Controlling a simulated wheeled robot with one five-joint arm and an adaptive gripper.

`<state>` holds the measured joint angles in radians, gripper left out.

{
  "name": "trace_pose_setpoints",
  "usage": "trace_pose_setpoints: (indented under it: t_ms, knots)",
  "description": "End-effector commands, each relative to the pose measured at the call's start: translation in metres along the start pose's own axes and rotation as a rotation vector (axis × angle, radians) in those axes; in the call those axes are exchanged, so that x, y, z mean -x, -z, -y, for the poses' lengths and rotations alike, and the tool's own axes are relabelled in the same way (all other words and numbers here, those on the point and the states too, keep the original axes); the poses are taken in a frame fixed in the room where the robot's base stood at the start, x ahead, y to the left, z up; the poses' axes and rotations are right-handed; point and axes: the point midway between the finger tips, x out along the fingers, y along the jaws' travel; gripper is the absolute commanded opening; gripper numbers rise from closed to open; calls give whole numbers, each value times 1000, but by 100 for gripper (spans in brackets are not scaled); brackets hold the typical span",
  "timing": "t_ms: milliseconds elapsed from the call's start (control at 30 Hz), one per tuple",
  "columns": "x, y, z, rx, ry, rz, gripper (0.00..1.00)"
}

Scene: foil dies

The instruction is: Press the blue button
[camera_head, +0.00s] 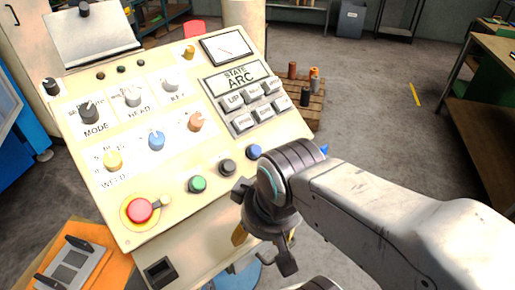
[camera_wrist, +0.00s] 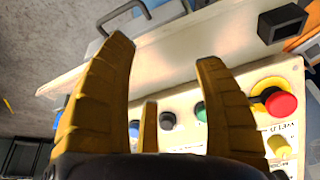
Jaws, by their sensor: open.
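The blue button (camera_head: 254,152) is a small round cap at the right end of the lower row on the cream control panel (camera_head: 105,205). It sits just above my gripper's wrist in the head view, beside a black button (camera_head: 227,167) and a green button (camera_head: 197,184). In the wrist view the blue button (camera_wrist: 136,131) shows partly between my yellow fingers. My gripper (camera_head: 265,240) is open and empty, low in front of the panel's lower right edge. In the wrist view my gripper (camera_wrist: 165,55) has its fingers spread, with the tips past the panel's edge. I see no contact with the button.
A red emergency button (camera_head: 140,210) is at the panel's lower left. A blue knob (camera_head: 156,140) and other knobs stand higher up. A grey keypad (camera_head: 257,105) is at the right. An orange table (camera_head: 100,240) is lower left. Open floor lies to the right.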

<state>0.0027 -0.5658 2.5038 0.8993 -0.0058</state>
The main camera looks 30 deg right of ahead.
Motion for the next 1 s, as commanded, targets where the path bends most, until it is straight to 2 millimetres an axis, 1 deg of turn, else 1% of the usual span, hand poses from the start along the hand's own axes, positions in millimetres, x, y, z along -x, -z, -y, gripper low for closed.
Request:
trace_pose_setpoints:
  t_ms: [33,67,667,700,1000]
  knots:
    - [0,0,0,0,0,0,58]
    - [0,0,0,0,0,0,56]
    - [0,0,0,0,0,0,2]
    - [0,0,0,0,0,0,0]
    - [0,0,0,0,0,0,0]
